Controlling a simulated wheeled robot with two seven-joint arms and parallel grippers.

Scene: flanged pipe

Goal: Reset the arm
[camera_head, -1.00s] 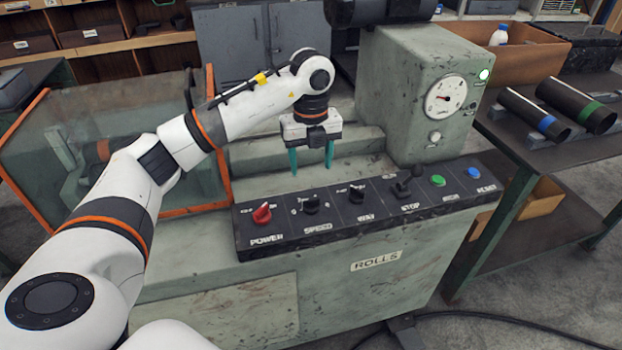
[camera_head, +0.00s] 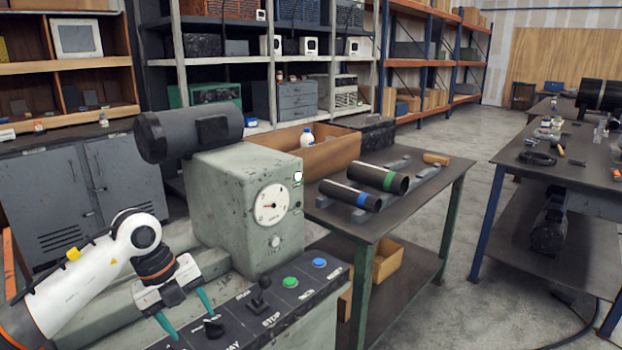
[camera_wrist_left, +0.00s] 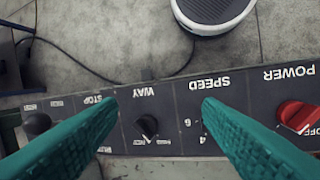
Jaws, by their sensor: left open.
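My left arm comes in from the lower left in the head view. Its gripper (camera_head: 188,318) hangs over the machine's dark control panel (camera_head: 280,302), with its two teal fingers apart and nothing between them. In the left wrist view the open fingers (camera_wrist_left: 160,130) frame the black WAY knob (camera_wrist_left: 147,127). The red POWER knob (camera_wrist_left: 298,116) is at the right there, and the SPEED knob is mostly hidden by a finger. The fingers appear above the panel; contact cannot be told. My right gripper is not in view.
The green machine housing (camera_head: 240,175) with a round gauge stands just beyond the panel. A side table (camera_head: 440,185) carries a blue-banded pipe (camera_head: 349,195) and a green-banded pipe (camera_head: 378,178). Another workbench (camera_head: 510,150) stands at the right, with open floor between.

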